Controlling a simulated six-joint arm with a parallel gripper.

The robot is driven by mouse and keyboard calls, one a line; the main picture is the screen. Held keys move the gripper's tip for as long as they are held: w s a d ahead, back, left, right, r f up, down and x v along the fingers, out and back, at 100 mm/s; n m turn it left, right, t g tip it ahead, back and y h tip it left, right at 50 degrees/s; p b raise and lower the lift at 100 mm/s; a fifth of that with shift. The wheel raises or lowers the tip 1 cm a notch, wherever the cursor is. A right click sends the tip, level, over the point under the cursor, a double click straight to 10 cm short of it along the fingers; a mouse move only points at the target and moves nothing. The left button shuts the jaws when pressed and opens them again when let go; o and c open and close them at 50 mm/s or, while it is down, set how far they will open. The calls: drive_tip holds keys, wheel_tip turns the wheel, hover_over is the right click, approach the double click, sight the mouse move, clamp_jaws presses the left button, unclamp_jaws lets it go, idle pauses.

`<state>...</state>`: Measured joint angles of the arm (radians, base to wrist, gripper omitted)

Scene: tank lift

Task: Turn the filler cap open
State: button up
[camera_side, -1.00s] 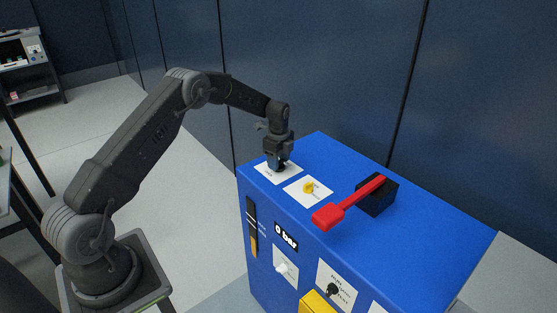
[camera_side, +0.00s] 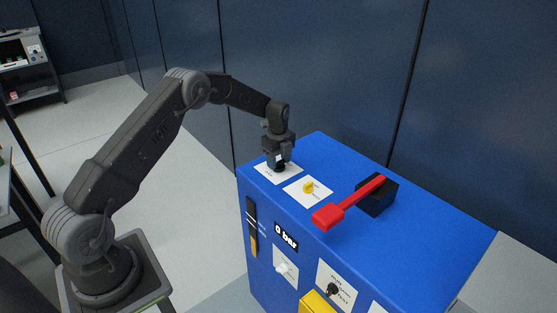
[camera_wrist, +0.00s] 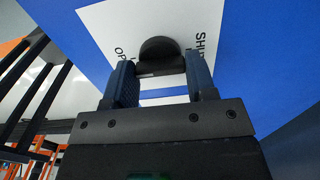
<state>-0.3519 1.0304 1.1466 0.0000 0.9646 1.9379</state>
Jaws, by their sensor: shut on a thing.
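The filler cap (camera_wrist: 159,52) is a black round knob on a white label on top of the blue tank unit (camera_side: 330,160). The label carries partly hidden lettering, "SHU" on the right and "OP" on the left in the wrist view. My gripper (camera_wrist: 161,66) is shut on the cap, one finger on each side of it. In the side view my gripper (camera_side: 279,163) points straight down at the label, and it mostly hides the cap.
A yellow knob (camera_side: 308,188) sits on a second white label close by. A red lever (camera_side: 348,203) on a black block (camera_side: 378,198) lies further right. The front shows a "0 bar" display (camera_side: 286,236), a white knob (camera_side: 282,268) and a black key-like switch (camera_side: 333,290).

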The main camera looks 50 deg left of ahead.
sight(279, 162)
drive_tip(key=o, duration=0.9)
wheel_tip(279, 162, up, 14)
